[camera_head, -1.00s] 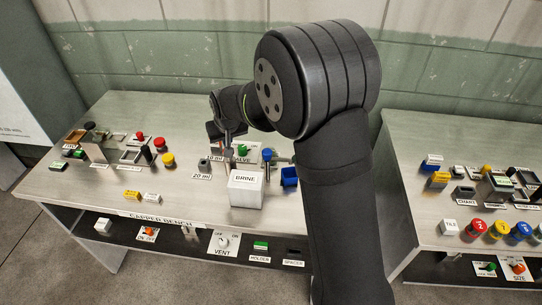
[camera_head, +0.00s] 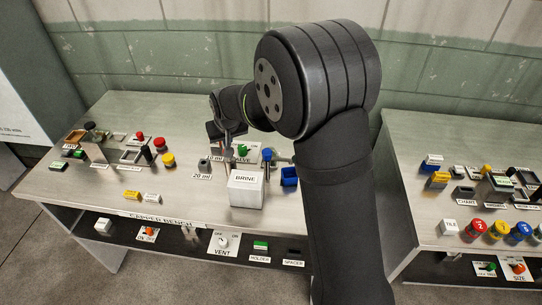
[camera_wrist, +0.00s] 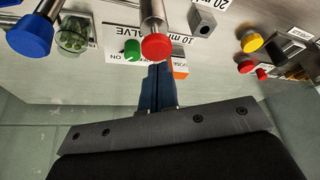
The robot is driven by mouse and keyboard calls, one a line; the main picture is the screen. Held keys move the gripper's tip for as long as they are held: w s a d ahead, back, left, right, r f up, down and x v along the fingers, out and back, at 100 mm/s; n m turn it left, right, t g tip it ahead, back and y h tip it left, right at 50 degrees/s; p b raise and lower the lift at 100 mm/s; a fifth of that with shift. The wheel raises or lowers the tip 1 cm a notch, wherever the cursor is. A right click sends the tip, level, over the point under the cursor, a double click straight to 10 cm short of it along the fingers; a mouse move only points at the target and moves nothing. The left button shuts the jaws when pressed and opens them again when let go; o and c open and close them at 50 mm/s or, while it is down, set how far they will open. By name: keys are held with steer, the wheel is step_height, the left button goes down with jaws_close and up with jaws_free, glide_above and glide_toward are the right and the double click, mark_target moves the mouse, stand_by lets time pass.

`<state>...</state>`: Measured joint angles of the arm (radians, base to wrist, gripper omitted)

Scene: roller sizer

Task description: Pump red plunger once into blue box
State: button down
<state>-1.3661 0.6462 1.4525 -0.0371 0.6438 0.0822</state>
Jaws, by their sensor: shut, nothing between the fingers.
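The red plunger (camera_wrist: 156,47) shows in the wrist view as a round red cap on a metal shaft, next to the 10 ml label. In the head view my arm and gripper hide its cap. My gripper (camera_wrist: 158,72) is shut and empty, with its tips right at the red cap's edge in the wrist view. I cannot tell whether they touch it. In the head view my gripper (camera_head: 227,140) is small and partly hidden, over the back of the left bench. The blue box (camera_head: 289,177) stands on that bench, to the right of the white BRINE box.
The white BRINE box (camera_head: 246,189) stands in front of the plunger area. A blue-capped plunger (camera_wrist: 30,35) and a green knob (camera_wrist: 132,50) are close by. A yellow knob (camera_head: 168,160) and red knobs are farther left. The bench front-left is mostly clear.

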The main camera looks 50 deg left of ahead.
steer(key=shift+f, duration=0.15)
steer(key=shift+f, duration=1.5)
steer(key=shift+r, duration=1.7)
steer(key=shift+r, duration=2.5)
steer(key=shift+f, duration=0.1)
